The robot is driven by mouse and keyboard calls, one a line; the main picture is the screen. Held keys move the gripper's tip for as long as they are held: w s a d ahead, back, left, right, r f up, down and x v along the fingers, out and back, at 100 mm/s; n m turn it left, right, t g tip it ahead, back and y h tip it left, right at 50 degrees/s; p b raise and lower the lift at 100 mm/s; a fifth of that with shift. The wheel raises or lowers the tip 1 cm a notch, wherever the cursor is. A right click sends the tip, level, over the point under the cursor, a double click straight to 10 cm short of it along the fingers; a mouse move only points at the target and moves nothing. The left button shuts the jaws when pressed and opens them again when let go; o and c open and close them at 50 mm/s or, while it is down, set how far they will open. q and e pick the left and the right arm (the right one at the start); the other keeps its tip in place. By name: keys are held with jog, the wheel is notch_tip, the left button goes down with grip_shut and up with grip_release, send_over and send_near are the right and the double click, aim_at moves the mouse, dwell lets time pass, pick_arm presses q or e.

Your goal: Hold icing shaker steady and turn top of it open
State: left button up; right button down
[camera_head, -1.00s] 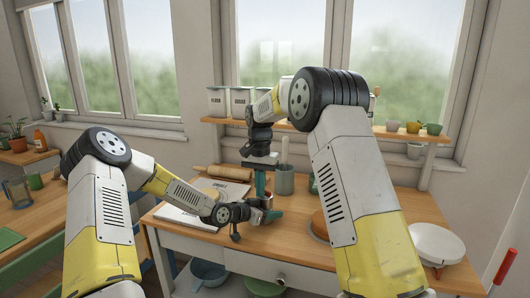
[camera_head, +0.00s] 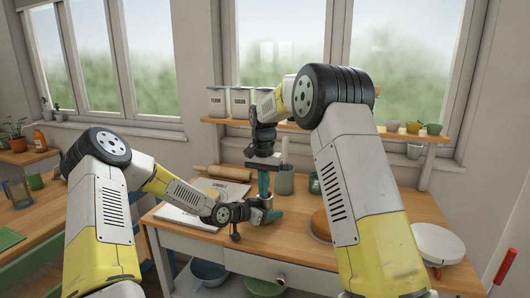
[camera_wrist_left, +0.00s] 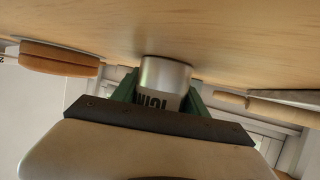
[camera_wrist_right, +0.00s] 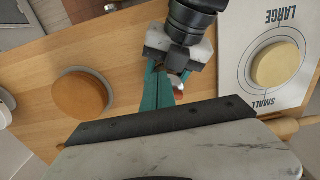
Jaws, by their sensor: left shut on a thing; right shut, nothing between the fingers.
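The icing shaker is a small silver cylinder (camera_wrist_left: 165,78) with dark lettering on its side, standing out clearly in the left wrist view. My left gripper (camera_head: 262,213) is shut around its body, one green finger on each side, over the wooden table. My right gripper (camera_head: 264,190) points straight down just above the shaker. Its teal fingers (camera_wrist_right: 158,72) are closed together with nothing between them. They hide much of the shaker's top, so I cannot tell whether they touch it or how far the top is turned.
A sheet marked LARGE and SMALL (camera_wrist_right: 233,60) lies left of the shaker in the head view, with a pale round cake (camera_wrist_right: 275,65) on it. An orange-brown round cake (camera_wrist_right: 78,96) is to the right.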

jog(key=shift+s, duration=0.1)
dwell(0.4)
notch_tip(320, 180, up, 6)
jog(key=shift+s, duration=0.3)
dwell(0.4)
notch_tip(320, 180, down, 6)
jog(key=a, duration=0.1)
jog(key=shift+a, duration=0.4)
dwell(0.5)
jog(key=shift+w+d, duration=0.3)
jog(key=shift+w, duration=0.35)
dwell(0.7)
jog(key=shift+s+d, duration=0.25)
jog(key=shift+d, duration=0.4)
dwell(0.6)
jog(key=shift+s, duration=0.1)
